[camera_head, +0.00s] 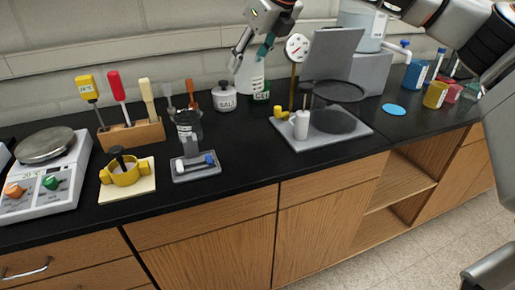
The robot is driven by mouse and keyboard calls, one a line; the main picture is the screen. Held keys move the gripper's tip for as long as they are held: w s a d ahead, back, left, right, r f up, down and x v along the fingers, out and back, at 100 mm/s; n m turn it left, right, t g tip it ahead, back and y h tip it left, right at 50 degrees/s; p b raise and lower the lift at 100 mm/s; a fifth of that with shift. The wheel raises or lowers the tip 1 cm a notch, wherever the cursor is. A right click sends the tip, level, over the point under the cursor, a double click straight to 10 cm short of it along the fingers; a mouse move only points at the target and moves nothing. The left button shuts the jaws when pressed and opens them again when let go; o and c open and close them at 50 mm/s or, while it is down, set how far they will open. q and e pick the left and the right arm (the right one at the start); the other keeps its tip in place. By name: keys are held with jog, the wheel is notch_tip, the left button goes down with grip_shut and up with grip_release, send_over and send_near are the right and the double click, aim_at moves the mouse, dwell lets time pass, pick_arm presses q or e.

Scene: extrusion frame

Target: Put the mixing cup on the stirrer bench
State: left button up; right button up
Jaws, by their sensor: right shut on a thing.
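My right gripper (254,46) is at the top middle, its fingers around the upper part of a whitish tapering vessel (248,78). The vessel is upright; I cannot tell whether its base touches the counter, or whether it is the mixing cup. A yellow two-handled cup (122,175) with a dark knobbed piece in it stands on a cream pad (143,186) at the front left. A grey plate with an upright back panel (331,55), dark discs and a white cylinder stands right of centre; nothing marks it clearly as the stirrer bench. My left gripper is not in view.
A scale (46,145) and a wooden tool block (132,133) are at left. A dark beaker (188,125), a small grey tray (183,178) and a salt jar (224,97) stand left of centre. Coloured cups (435,94) are at right.

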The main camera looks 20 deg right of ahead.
notch_tip(320, 180, down, 20)
jog(key=shift+r, duration=0.15)
dwell(0.4)
jog(key=shift+f, duration=0.3)
jog(key=o, duration=0.9)
jog(key=shift+r, duration=0.1)
